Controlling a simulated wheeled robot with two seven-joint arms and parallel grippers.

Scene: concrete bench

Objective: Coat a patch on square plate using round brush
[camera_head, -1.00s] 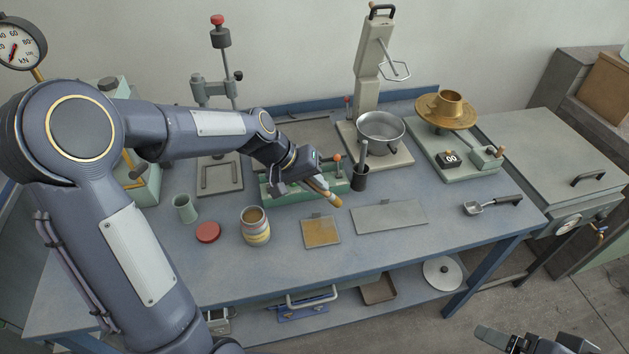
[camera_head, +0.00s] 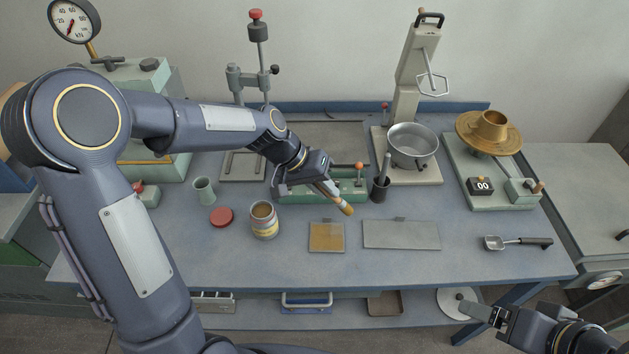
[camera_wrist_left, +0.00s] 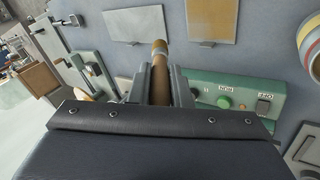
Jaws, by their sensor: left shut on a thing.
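My left gripper (camera_head: 322,184) is shut on the round brush (camera_head: 346,208), which slants down to the right with its orange-brown tip in the air. In the left wrist view the brush (camera_wrist_left: 160,72) stands between the two fingers (camera_wrist_left: 160,88). The square plate (camera_head: 327,237), tan with a small grey tab, lies flat on the bench, below and left of the brush tip in the head view. It also shows in the left wrist view (camera_wrist_left: 208,18). The brush looks apart from it. My right gripper (camera_head: 480,311) is at the lower right, empty; its jaw gap is unclear.
A longer grey plate (camera_head: 401,235) lies right of the square plate. An open striped can (camera_head: 264,222) and a red lid (camera_head: 221,217) stand left. A dark holder (camera_head: 380,191), a green box (camera_head: 345,186) and a metal pot (camera_head: 412,146) are behind. The bench front is clear.

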